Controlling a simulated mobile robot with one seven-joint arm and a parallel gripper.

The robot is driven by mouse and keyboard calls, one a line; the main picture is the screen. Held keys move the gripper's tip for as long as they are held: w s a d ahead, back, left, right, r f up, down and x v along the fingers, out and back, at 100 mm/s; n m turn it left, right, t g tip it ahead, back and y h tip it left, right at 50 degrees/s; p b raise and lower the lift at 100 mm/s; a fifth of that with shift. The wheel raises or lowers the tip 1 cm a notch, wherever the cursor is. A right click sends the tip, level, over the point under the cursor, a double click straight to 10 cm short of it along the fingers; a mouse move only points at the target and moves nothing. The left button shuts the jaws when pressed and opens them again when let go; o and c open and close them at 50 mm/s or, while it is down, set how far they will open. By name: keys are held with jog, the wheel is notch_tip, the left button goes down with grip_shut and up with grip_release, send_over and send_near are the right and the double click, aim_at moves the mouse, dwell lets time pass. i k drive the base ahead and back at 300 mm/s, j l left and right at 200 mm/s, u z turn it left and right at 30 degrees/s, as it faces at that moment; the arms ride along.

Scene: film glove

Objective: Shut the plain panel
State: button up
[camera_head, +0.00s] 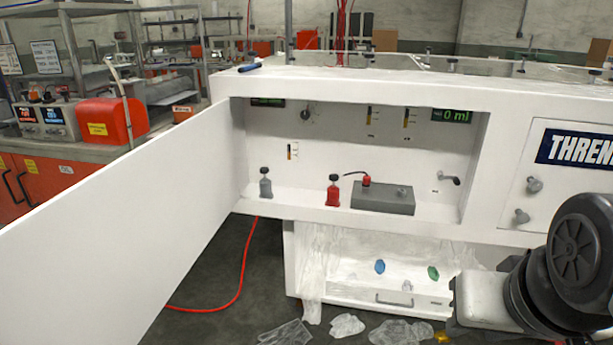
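The plain panel (130,215) is a blank white door, hinged at the left edge of the white cabinet (360,82). It stands wide open, swung out toward me and to the left, and its near end runs out of the picture. The recess behind it is exposed. A second panel (570,185), with a dark label reading "THREN" and cut off at the right, sits flush in the cabinet front. Black and white links of my arm show at the lower right, in front of the cabinet. My gripper is not visible.
A grey bottle (265,183), a red bottle (333,190) and a grey box (383,198) stand inside the recess. Below is an open lower compartment (375,297) draped with clear film. Crumpled film (347,325) and a red cable (245,265) lie on the floor.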

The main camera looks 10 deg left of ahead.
aim_at(97, 262)
jog(key=k+j, duration=0.15)
jog(key=j, duration=0.2)
jog(key=k+j, duration=0.1)
jog(key=j, duration=0.25)
jog(key=k+j, duration=0.15)
jog(key=j, duration=0.2)
jog(key=k+j, duration=0.1)
jog(key=j, duration=0.3)
jog(key=k+j, duration=0.15)
jog(key=j, duration=0.2)
jog(key=k+j, duration=0.1)
jog(key=j, duration=0.75)
jog(key=k+j, duration=0.15)
jog(key=j, duration=0.35)
